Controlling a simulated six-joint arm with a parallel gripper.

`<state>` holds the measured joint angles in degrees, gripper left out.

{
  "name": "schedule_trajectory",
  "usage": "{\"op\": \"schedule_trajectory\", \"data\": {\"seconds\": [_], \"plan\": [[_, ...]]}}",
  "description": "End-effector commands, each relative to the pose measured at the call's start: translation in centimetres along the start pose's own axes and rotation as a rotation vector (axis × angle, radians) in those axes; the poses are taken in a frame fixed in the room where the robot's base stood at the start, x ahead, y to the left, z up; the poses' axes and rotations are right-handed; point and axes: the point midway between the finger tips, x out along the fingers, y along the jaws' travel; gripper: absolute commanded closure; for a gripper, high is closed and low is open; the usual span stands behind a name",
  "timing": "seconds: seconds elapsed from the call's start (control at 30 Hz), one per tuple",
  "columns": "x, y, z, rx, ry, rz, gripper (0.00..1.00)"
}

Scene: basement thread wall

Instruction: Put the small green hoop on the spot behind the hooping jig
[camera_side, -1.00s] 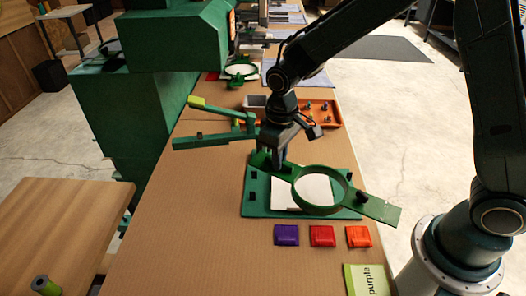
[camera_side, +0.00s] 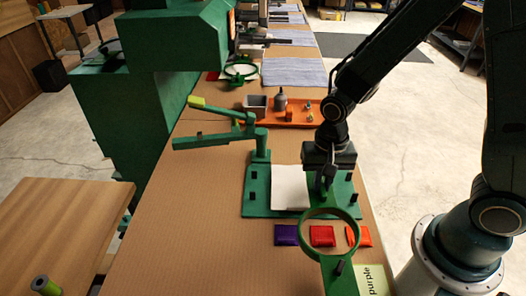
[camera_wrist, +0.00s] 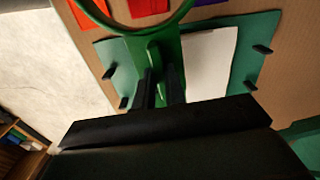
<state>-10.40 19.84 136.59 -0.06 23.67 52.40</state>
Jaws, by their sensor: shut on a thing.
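A green hoop (camera_side: 304,221) with a flat bar on its near side is held in the air by my gripper (camera_side: 327,190). My gripper is shut on the tab at the hoop's far side. In the wrist view the fingers (camera_wrist: 161,90) grip the green tab, and the ring (camera_wrist: 128,29) is cut off at the top. The hooping jig (camera_side: 258,203) is a green board with black pegs, a white cloth (camera_side: 290,188) and a raised swing arm (camera_side: 215,142). My gripper is over the jig's right part; the ring hangs over its near edge and the packets.
Purple (camera_side: 286,235), red (camera_side: 321,236) and orange (camera_side: 364,236) packets lie before the jig, partly behind the ring. A green card (camera_side: 372,280) is at the front right. Behind the jig are an orange tray (camera_side: 270,121) and a grey bin (camera_side: 256,105).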

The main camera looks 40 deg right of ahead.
Motion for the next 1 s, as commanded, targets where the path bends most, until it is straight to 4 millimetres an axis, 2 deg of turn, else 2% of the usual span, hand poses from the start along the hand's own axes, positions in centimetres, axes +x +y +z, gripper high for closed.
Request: {"op": "schedule_trajectory", "data": {"seconds": [0.27,0.47,0.67,1.0], "plan": [[0.1,0.5,0.3,0.055,0.001,-0.001,1.0],[0.1,0.0,0.1,0.054,0.001,-0.002,1.0],[0.1,-2.1,-0.5,0.051,0.001,-0.002,1.0],[0.1,-7.3,-2.1,0.051,0.001,-0.002,1.0]]}}
